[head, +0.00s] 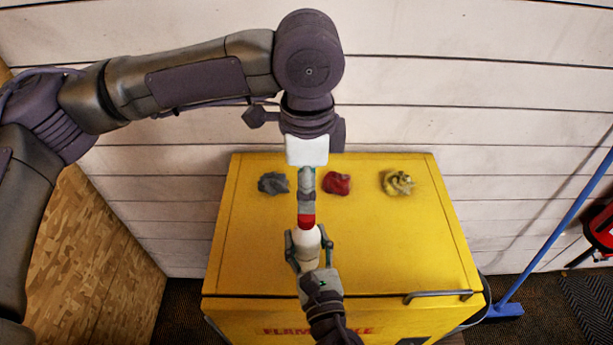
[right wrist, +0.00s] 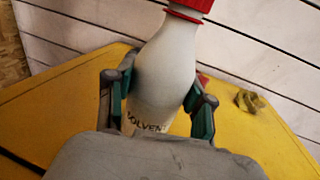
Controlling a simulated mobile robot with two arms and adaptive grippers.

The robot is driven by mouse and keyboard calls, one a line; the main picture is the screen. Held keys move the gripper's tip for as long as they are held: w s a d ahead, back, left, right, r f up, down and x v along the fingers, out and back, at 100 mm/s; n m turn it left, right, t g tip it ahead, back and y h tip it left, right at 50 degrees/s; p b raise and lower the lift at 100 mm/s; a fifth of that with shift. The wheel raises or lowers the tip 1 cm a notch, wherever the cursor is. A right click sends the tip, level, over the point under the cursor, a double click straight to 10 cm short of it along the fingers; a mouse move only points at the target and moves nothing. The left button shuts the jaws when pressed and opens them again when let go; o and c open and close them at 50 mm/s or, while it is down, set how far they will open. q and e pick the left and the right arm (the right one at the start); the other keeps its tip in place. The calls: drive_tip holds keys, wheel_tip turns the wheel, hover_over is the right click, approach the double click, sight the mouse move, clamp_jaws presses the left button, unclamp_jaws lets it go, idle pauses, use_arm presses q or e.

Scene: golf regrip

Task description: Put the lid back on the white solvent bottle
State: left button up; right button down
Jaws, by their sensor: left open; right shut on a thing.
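The white solvent bottle (head: 307,240) is held above the yellow cabinet by my right gripper (head: 309,251), which is shut around its body. In the right wrist view the bottle (right wrist: 165,70) stands tilted between the two fingers, with part of its label showing. The red lid (head: 306,221) sits at the bottle's mouth; in the right wrist view the lid (right wrist: 190,6) is on the neck, its top cut off by the frame. My left gripper (head: 306,208) is open, right at the lid in the head view. Its fingers are seen edge-on, so contact cannot be told.
The yellow cabinet (head: 400,245) has a clear top except for a grey rag (head: 273,183), a red rag (head: 337,183) and a yellow rag (head: 397,183) along the back. A white plank wall stands behind. A blue broom (head: 545,245) leans at the right.

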sight(306, 215)
use_arm(q)
drive_tip(key=n, duration=0.4)
drive_tip(key=shift+r+n, duration=0.15)
drive_tip(key=shift+n, duration=0.15)
drive_tip(key=n, duration=0.4)
drive_tip(key=shift+r, duration=0.15)
drive_tip(key=n, duration=0.4)
drive_tip(key=shift+r+n, duration=0.15)
drive_tip(key=shift+n, duration=0.15)
drive_tip(key=n, duration=0.5)
drive_tip(key=shift+r, duration=0.1)
drive_tip(key=shift+f, duration=4)
